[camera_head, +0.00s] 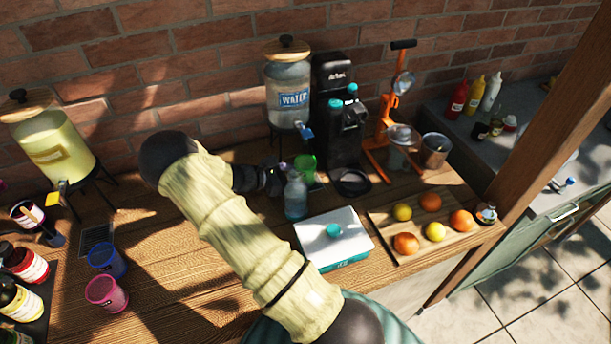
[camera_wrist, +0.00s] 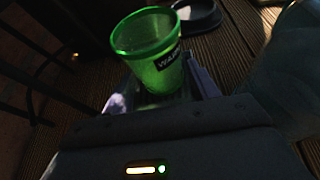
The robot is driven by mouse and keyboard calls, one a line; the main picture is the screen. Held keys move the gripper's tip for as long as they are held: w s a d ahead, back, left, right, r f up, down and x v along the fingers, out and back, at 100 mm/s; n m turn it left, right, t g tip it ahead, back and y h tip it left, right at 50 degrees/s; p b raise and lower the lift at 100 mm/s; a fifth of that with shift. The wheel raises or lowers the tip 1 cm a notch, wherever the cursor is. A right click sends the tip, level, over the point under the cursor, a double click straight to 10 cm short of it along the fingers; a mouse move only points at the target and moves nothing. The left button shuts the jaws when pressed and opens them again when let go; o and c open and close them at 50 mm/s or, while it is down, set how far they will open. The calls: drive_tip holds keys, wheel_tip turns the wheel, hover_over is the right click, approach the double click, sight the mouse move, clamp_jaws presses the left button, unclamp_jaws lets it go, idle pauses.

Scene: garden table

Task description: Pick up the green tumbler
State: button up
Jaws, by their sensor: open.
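The green tumbler (camera_head: 305,166) stands on the wooden table below the water dispenser, beside the black machine. In the wrist view the green tumbler (camera_wrist: 150,52) is upright, see-through, with a dark label. My gripper (camera_head: 277,178) reaches in from the left at the tumbler. In the wrist view my gripper (camera_wrist: 163,92) is open, with a finger on each side of the tumbler's lower part. I cannot tell whether the fingers touch it. The tumbler's base is partly hidden by the gripper body.
A clear bottle (camera_head: 295,197) stands just in front of the gripper and tumbler. The water dispenser (camera_head: 288,88) and black machine (camera_head: 338,120) stand behind. A white-and-teal box (camera_head: 318,232) and a fruit board (camera_head: 381,233) lie right. Blue (camera_head: 107,262) and pink (camera_head: 105,293) tumblers stand left.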

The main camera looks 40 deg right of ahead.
sight(304, 175)
drive_tip(key=x, duration=0.1)
drive_tip(key=b+x, duration=0.1)
drive_tip(key=x, duration=0.1)
drive_tip(key=shift+w+a+f, duration=0.1)
drive_tip(key=shift+f, duration=0.15)
drive_tip(key=shift+d, duration=0.25)
drive_tip(key=c, duration=0.7)
drive_tip(key=shift+c, duration=0.2)
drive_tip(key=shift+r, duration=0.2)
drive_tip(key=shift+r+p, duration=1.3)
drive_tip(key=shift+r, duration=0.1)
drive_tip(key=shift+w+a+r+p, duration=0.15)
drive_tip(key=shift+w+a, duration=0.4)
drive_tip(key=shift+a, duration=2.4)
drive_tip(key=shift+w+a+f+p, duration=0.1)
drive_tip(key=shift+w+a+p, duration=0.3)
drive_tip(key=shift+a, duration=2.6)
drive_tip(key=shift+w+a+r+p, duration=0.1)
drive_tip(key=shift+w+a, duration=0.55)
drive_tip(key=shift+a, duration=2.3)
